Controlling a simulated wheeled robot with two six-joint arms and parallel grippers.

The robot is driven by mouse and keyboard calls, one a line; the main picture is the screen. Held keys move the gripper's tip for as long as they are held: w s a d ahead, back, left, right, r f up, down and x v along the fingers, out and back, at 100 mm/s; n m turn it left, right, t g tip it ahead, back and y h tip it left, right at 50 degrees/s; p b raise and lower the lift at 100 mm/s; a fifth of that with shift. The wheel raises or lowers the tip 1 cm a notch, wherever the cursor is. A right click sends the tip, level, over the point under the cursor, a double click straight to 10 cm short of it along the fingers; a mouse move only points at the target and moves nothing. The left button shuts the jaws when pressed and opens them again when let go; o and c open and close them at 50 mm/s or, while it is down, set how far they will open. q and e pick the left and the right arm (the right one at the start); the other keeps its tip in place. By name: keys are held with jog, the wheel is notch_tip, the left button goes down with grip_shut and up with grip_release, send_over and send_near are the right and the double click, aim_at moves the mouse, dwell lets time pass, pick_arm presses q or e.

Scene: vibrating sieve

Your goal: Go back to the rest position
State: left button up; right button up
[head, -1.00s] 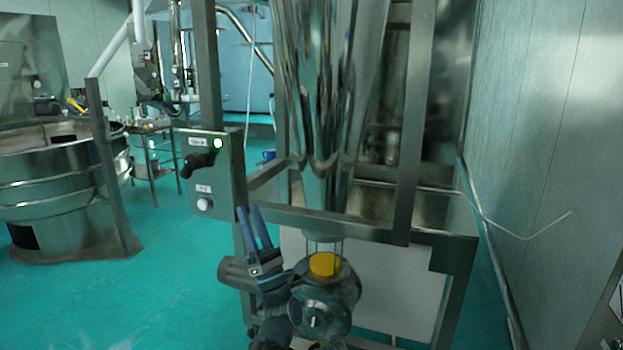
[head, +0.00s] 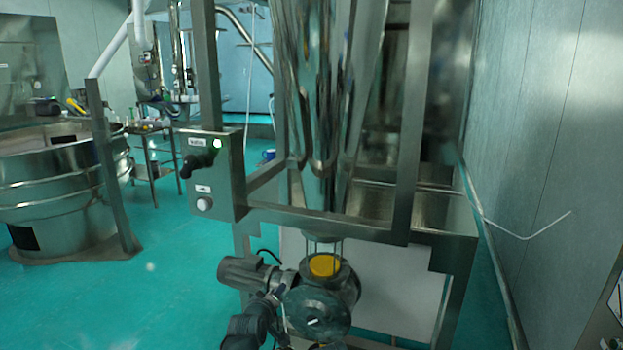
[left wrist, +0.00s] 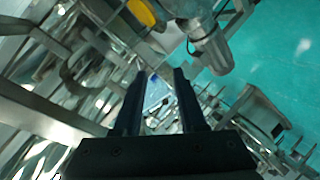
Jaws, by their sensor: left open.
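My left gripper (left wrist: 160,73) is open and empty in the left wrist view, its two dark fingers apart with only distant background between them. In the head view, dark parts of my left arm show at the bottom, in front of the valve housing; I cannot make out the fingers there. The steel frame with the hopper (head: 318,130) stands ahead. Under its outlet is a round metal valve housing (head: 318,312) with a yellow part (head: 324,265) on top. A grey motor (head: 246,270) sticks out to its left and also shows in the wrist view (left wrist: 211,48). My right gripper is out of view.
A control box (head: 212,175) with a black knob and white button is fixed to the frame's left post. A large round sieve (head: 60,180) stands at the left. A wall (head: 540,130) closes off the right. Green floor (head: 170,280) is open at the lower left.

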pick_arm(q)
jog(key=s+a+f+m+g+y, duration=0.1)
jog(key=s+a+f+m+g, duration=0.45)
jog(key=s, duration=0.55)
jog(key=s+a+f+m+g+y, duration=0.1)
jog(key=s+a+f+m+g, duration=0.15)
jog(key=s+f+g, duration=0.65)
jog(key=s+d+r+m+y, duration=0.1)
jog(key=s+d+m, duration=0.3)
jog(key=s+d, duration=0.4)
jog(key=d+t, duration=0.1)
jog(key=d, duration=0.2)
jog(key=shift+d+r, duration=0.2)
jog(key=shift+d, duration=0.1)
